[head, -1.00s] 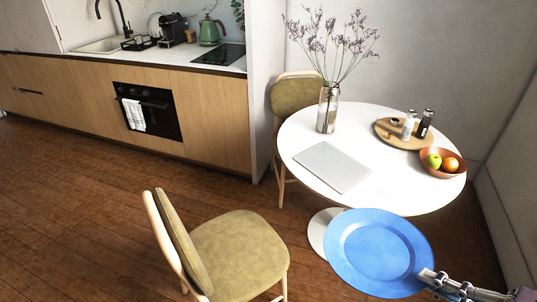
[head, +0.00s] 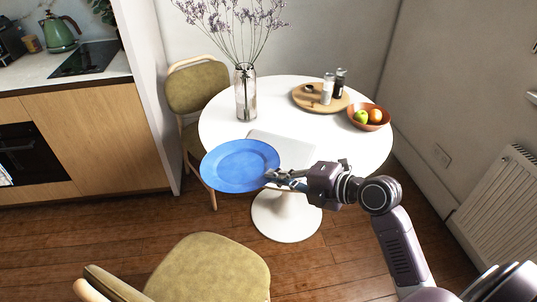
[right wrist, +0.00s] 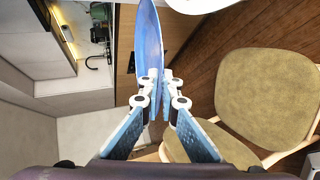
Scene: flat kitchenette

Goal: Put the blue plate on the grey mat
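The blue plate (head: 238,166) is held roughly level near the left front edge of the round white table in the head view. My right gripper (head: 272,178) is shut on its right rim. In the right wrist view the plate (right wrist: 149,45) shows edge-on between the fingertips of the right gripper (right wrist: 154,82). The grey mat (head: 287,146) lies flat on the table, behind and right of the plate, which hides part of it together with my right gripper. My left gripper is not in view.
The white table (head: 359,150) also holds a glass vase (head: 245,98) with tall dried flowers, a wooden tray (head: 300,99) with shakers, and a fruit bowl (head: 369,118). A chair (head: 212,268) stands in front and another (head: 196,86) behind left.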

